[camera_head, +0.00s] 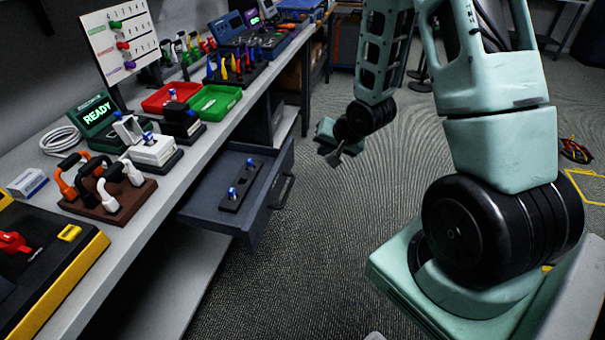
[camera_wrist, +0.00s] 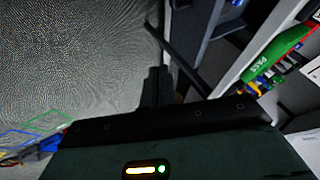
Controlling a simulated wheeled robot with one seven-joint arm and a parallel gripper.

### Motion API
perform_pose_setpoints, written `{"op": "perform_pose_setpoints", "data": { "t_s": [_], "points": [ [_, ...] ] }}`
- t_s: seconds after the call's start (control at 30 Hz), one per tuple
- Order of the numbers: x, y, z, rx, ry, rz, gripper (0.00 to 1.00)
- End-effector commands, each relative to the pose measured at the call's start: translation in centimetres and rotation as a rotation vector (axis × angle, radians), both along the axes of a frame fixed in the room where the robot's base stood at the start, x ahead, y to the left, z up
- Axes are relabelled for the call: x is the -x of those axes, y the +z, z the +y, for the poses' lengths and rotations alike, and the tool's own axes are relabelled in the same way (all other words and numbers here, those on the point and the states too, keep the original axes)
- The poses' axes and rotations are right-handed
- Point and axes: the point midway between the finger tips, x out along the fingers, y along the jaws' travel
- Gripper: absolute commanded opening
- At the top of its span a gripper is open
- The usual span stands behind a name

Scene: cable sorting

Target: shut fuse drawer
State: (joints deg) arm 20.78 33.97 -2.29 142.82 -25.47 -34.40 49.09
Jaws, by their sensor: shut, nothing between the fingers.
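The dark grey fuse drawer (camera_head: 264,208) stands pulled out from under the workbench. Its dark bar handle (camera_head: 284,191) is on the outer face, at the right. A black block with two blue-topped fuses (camera_head: 241,184) lies inside the drawer. My gripper (camera_head: 334,157) is shut and empty, to the right of the handle and beyond it, with a visible gap in the head view. In the wrist view my shut fingers (camera_wrist: 158,72) point toward a dark slanting bar (camera_wrist: 180,55) that looks like the handle; whether they touch cannot be told.
The workbench (camera_head: 190,150) carries red (camera_head: 170,97) and green (camera_head: 216,102) trays, a cable rack (camera_head: 108,194) and a green READY display (camera_head: 94,114). A lower shelf (camera_head: 170,300) is below the bench. Carpet floor to the drawer's right is clear. Loose cables (camera_head: 575,150) lie at far right.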

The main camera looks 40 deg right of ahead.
Motion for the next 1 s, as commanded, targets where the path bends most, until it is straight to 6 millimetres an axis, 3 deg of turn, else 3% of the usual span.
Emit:
{"op": "perform_pose_setpoints", "data": {
  "t_s": [0.27, 0.63, 0.8, 1.0],
  "points": [
    [-1.8, -2.6, -0.1, -0.003, -0.003, -0.001, 0.0],
    [-6.2, -8.3, -0.1, -0.001, -0.002, -0.001, 0.0],
    [-8.2, -7.8, 1.6, -0.001, 0.0, -0.005, 0.0],
    [-9.1, -7.9, 2.3, -0.001, -0.003, -0.002, 0.0]
  ]
}}
